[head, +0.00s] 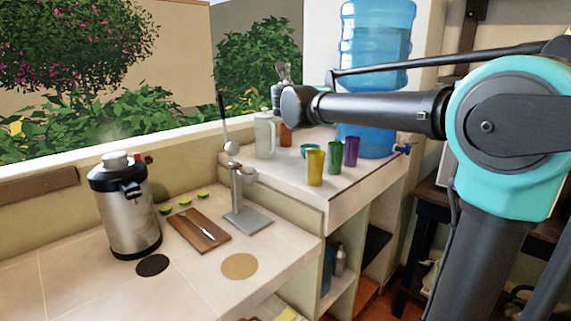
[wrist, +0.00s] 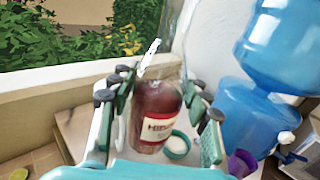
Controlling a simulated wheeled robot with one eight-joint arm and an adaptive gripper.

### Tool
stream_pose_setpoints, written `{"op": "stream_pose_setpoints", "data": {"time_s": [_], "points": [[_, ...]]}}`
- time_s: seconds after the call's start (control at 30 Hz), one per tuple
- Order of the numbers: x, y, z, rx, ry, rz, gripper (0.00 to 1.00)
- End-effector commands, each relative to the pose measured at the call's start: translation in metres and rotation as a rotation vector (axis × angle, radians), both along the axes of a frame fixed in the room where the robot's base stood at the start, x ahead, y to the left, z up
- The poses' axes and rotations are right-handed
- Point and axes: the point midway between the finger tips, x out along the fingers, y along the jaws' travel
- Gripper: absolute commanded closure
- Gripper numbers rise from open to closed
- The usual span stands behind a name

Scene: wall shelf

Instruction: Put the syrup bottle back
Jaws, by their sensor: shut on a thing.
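In the head view, a small red-brown part of the bottle (head: 286,135) shows below my gripper, beside the clear pitcher (head: 265,135). My wrist hides most of the gripper there. I cannot tell whether the bottle's base touches the raised counter (head: 300,195).
Yellow (head: 315,168), green (head: 335,157) and purple (head: 351,152) cups, a teal cup (wrist: 177,145) and a blue water jug (head: 375,45) stand close by. The lower counter holds a steel urn (head: 130,215), a lever press (head: 245,215), a board (head: 200,232) and two round mats.

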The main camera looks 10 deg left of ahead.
Motion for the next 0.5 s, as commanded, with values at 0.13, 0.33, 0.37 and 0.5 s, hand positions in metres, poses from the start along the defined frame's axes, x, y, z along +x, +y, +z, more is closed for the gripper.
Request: {"op": "stream_pose_setpoints", "data": {"time_s": [0.13, 0.33, 0.37, 0.5], "points": [[0.000, 0.000, -0.013, 0.002, 0.000, 0.000, 1.00], [0.000, 0.000, -0.054, 0.002, 0.000, 0.000, 1.00], [0.000, 0.000, -0.061, 0.002, 0.000, 0.000, 1.00], [0.000, 0.000, -0.090, 0.001, 0.000, 0.000, 1.00]]}}
